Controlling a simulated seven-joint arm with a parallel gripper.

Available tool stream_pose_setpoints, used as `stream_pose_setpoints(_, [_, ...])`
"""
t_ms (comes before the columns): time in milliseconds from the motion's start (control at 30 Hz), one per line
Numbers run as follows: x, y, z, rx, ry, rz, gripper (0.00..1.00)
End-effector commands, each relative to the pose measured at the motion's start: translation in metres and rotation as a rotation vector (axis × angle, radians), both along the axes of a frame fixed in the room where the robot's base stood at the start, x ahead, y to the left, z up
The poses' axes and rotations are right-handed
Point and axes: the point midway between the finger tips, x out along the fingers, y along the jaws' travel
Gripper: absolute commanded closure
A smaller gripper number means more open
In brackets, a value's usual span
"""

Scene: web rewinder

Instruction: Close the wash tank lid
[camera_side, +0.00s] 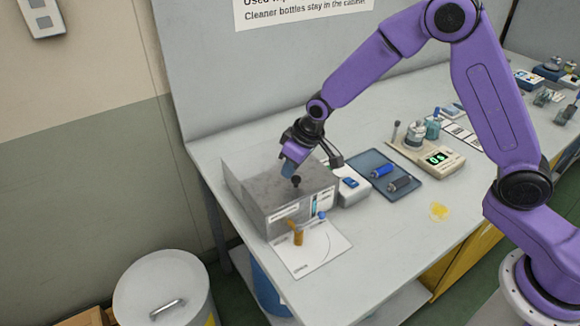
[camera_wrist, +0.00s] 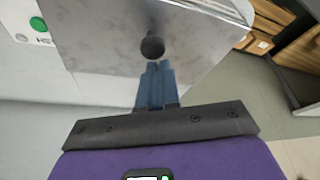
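The wash tank (camera_side: 290,217) is a grey metal box at the left end of the bench. Its metal lid (camera_side: 262,177) lies about level across the top; I cannot tell whether it is fully seated. A dark round knob (camera_side: 296,181) stands on the lid. In the wrist view the lid (camera_wrist: 105,45) fills the upper middle, with the knob (camera_wrist: 152,47) just beyond my fingertips. My gripper (camera_side: 289,171) is above the lid beside the knob, pointing down. Its blue fingers (camera_wrist: 155,68) look together with nothing between them. Contact with the knob or lid is unclear.
A white card (camera_side: 310,258) with an orange-brown object (camera_side: 297,234) lies before the tank. A small white device (camera_side: 350,187) stands close on its right. Farther right are a blue tray (camera_side: 385,165) and a scale (camera_side: 440,160).

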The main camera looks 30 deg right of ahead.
Motion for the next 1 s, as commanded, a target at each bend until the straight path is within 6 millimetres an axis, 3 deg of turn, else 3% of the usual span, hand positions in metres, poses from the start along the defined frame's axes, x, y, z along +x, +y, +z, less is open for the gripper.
stream_pose_setpoints(67, [0.000,0.001,-0.004,-0.009,0.017,0.000,1.00])
stream_pose_setpoints(367, [0.035,0.019,0.009,0.002,-0.002,0.001,1.00])
stream_pose_setpoints(733, [0.014,0.007,0.072,0.004,-0.008,0.001,1.00])
stream_pose_setpoints(1000, [0.005,0.003,0.098,0.003,-0.006,0.000,1.00])
